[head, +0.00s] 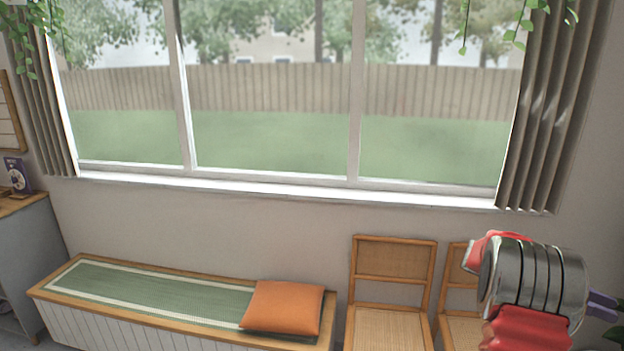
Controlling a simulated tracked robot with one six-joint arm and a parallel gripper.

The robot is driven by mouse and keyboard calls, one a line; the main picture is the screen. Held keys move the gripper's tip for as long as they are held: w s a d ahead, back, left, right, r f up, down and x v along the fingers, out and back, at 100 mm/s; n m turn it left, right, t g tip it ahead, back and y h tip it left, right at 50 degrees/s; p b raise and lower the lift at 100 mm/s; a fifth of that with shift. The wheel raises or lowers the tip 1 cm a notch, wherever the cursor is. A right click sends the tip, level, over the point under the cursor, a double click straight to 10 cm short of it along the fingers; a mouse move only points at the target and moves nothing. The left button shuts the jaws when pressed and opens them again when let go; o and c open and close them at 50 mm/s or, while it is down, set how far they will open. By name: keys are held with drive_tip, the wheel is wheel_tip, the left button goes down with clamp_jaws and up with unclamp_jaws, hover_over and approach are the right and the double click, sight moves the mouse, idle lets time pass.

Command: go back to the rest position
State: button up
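My arm shows at the lower right, with red covers and a ribbed silver body in front of the chairs. Two small grey-purple prongs stick out to the right of it and look like the fingers of my gripper (604,304). The silver body hides much of them, and I cannot tell whether they are open or shut. I see nothing held between them.
A bench (180,272) with a green mat and an orange cushion (283,307) stands along the wall under a wide window. Two wooden chairs (390,323) stand right of it, one partly behind my arm. A grey cabinet (28,262) is at left.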

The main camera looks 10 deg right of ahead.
drive_tip(key=w+d+f+n+t+h, duration=0.2)
drive_tip(key=w+d+f+n+t, duration=0.15)
drive_tip(key=w+t, duration=0.4)
drive_tip(key=w+d+f+n+t+h, duration=0.2)
drive_tip(key=w+d+f+n+t, duration=0.15)
drive_tip(key=w+t, duration=0.45)
drive_tip(key=w+a+r+n+t+y, duration=0.1)
drive_tip(key=w+a+n+t+y, duration=0.5)
drive_tip(key=a, duration=0.5)
drive_tip(key=w+a+n+t+y, duration=0.25)
drive_tip(key=w+a, duration=0.45)
drive_tip(key=a, duration=0.5)
drive_tip(key=s+a+n+g+y, duration=0.1)
drive_tip(key=s+a+n+y, duration=0.25)
drive_tip(key=a, duration=0.65)
drive_tip(key=s+a+n+g+y, duration=0.1)
drive_tip(key=s+a+n+y, duration=0.3)
drive_tip(key=a, duration=0.6)
drive_tip(key=s+a+r+n, duration=0.1)
drive_tip(key=s+a+n, duration=0.1)
drive_tip(key=s+a, duration=0.3)
drive_tip(key=s+a+r+n+g, duration=0.1)
drive_tip(key=s+a, duration=0.4)
drive_tip(key=s, duration=0.7)
drive_tip(key=s+a+r+n+g+h, duration=0.1)
drive_tip(key=s+a+r+n, duration=0.1)
drive_tip(key=s+a, duration=0.3)
drive_tip(key=shift+s+a+r+n, duration=0.35)
drive_tip(key=shift+s+r, duration=0.35)
drive_tip(key=shift+s, duration=1.55)
